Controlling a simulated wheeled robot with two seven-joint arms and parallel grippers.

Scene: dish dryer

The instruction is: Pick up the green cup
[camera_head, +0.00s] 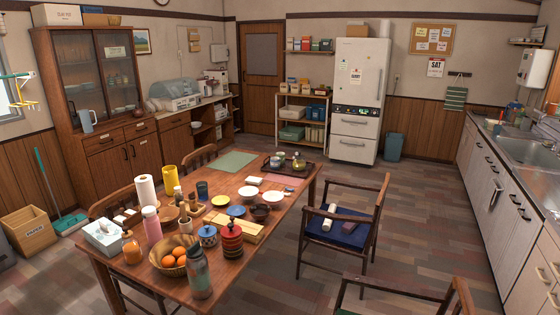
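No cup is plainly green at this size. A dark teal-blue cup (202,190) stands upright on the wooden dining table (140,262), among dishes. On a dark tray (318,172) at the table's far end are small cups (276,161) and an olive-green pot (299,162); their exact colours are hard to tell. A small greenish item (497,130) stands on the counter left of the sink, too small to identify. Neither of my grippers is in view.
The table's near half is crowded with bottles, bowls, a paper roll (146,192) and an orange basket (174,254). Chairs (345,225) stand around the table. The sink counter (483,145) runs along the right. Floor between chairs and counter (425,220) is clear.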

